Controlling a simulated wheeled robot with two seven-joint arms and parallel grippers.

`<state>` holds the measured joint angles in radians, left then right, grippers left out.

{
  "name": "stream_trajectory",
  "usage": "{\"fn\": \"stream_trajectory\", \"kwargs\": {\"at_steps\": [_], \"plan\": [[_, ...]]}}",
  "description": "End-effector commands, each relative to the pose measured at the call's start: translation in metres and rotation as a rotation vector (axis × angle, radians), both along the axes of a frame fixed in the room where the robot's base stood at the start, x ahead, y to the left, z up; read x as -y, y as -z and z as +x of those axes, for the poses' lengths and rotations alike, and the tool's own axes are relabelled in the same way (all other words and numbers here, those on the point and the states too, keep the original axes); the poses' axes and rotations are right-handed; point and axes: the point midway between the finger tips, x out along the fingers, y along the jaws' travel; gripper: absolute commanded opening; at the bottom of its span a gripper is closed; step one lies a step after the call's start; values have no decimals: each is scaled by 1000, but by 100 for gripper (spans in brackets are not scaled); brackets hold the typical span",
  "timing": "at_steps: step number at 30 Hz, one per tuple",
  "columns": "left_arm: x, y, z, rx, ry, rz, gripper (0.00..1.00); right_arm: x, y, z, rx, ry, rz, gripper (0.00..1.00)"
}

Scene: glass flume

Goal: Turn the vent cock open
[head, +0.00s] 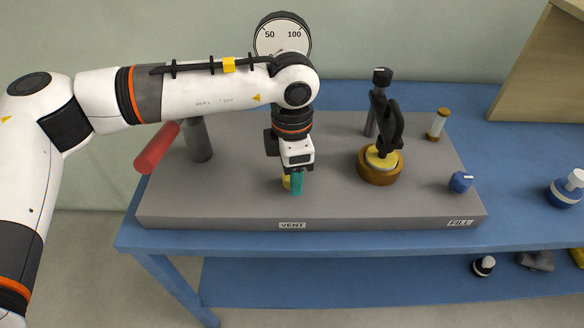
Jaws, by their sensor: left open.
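The vent cock (297,184) shows a teal handle and a bit of yellow body on the grey slab, behind the VENT label (292,225). My left gripper (297,168) points down right over the cock, with its fingertips at the top of the teal handle. It is open. The gripper hides the upper part of the cock, and I cannot tell whether the fingers touch the handle. My right gripper is not in view.
A gauge (282,35) stands behind my left arm. A red-handled lever (157,147) is at left. A black fitting (388,125) on a brown round base (380,172) stands right of the gripper. A blue knob (460,182) sits near the FILL label (460,223).

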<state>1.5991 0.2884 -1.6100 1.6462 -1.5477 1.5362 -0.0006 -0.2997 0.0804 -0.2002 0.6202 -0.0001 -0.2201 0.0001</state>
Motion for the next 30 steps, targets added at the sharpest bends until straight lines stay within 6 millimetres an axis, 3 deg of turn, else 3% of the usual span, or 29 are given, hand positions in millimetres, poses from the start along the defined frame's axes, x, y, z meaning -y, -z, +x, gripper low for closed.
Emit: {"fn": "stream_trajectory", "kwargs": {"at_steps": [8,21,30], "plan": [[0,-14,0,2,1,0,56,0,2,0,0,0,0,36],[0,-101,0,2,1,0,56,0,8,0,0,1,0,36],[0,-120,0,0,0,0,56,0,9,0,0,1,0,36]]}}
